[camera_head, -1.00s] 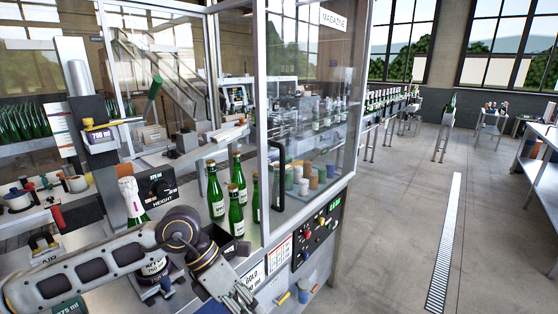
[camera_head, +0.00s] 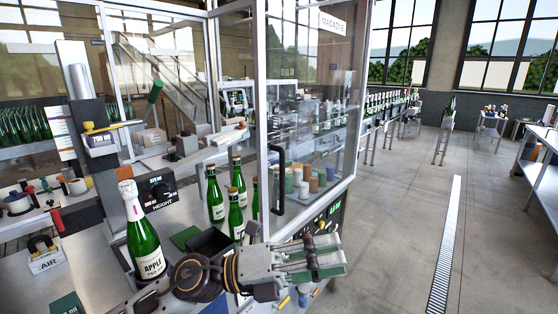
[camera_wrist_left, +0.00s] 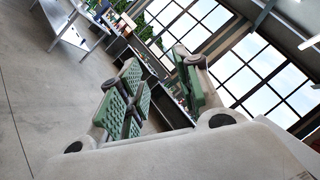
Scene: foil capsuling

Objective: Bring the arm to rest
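My left arm comes in along the bottom of the head view. Its gripper (camera_head: 328,257) points right, in front of the machine's lower control panel. The left wrist view shows the gripper (camera_wrist_left: 158,85) with green ribbed finger pads apart and nothing between them. It is open and empty, clear of the bottles. A green bottle (camera_head: 145,238) with a white foil top and an "APPLE" label stands upright to the left of the gripper. My right gripper is not in view.
Several green bottles (camera_head: 215,196) stand on the counter behind my wrist. A glass-walled magazine cabinet (camera_head: 318,110) rises behind the gripper. A height control box (camera_head: 157,190) stands beside the foil-topped bottle. Open floor (camera_head: 395,240) lies to the right.

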